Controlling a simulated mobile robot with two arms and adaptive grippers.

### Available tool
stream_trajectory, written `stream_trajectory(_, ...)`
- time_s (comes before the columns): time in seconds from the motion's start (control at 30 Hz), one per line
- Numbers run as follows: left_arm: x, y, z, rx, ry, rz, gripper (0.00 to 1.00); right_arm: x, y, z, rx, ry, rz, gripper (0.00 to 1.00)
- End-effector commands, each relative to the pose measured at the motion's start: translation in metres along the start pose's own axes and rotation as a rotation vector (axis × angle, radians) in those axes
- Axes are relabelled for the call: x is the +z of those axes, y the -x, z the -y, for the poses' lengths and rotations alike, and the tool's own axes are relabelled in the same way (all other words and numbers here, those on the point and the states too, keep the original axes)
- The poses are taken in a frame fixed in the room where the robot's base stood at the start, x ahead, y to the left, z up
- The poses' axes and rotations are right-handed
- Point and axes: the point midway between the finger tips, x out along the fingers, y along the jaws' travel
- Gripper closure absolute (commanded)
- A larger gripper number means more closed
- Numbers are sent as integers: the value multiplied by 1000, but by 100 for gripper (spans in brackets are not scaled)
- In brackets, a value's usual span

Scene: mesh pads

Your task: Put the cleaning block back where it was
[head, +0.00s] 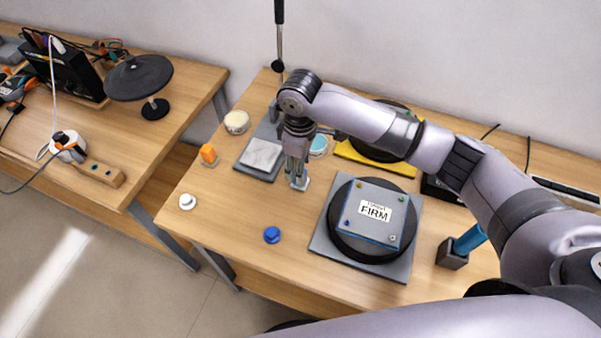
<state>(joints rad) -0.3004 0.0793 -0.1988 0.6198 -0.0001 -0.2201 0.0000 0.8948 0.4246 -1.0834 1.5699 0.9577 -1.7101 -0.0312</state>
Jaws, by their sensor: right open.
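A pale grey-white block (262,154) lies on a dark grey tray (248,172) left of my right gripper. A small orange block (208,154) stands on the table further left. Which of these is the cleaning block I cannot tell for sure. My right gripper (299,184) points down over the table, just right of the grey tray, with its fingers open. I see nothing held between them. My arm covers part of the tray's back end. My left gripper is out of view.
A black round pad on a grey square (325,246) carries a plate marked FIRM (374,211). A yellow square (352,154) with a dark round pad lies behind my arm. A blue knob (272,235), white knob (187,202) and blue-handled holder (453,252) stand around. The front-left table is mostly clear.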

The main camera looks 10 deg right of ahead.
Motion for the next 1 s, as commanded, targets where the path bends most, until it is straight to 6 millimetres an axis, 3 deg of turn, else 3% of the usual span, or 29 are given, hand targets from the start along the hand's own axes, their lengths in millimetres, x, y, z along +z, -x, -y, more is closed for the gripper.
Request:
stream_trajectory(0.2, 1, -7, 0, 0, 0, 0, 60, -1, 47, -1, 3, 0, -3, 56)
stream_trajectory(0.4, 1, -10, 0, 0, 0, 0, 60, 0, 73, 0, 1, 1, -1, 56)
stream_trajectory(1.0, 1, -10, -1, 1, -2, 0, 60, 0, 79, 0, 0, 0, 0, 56)
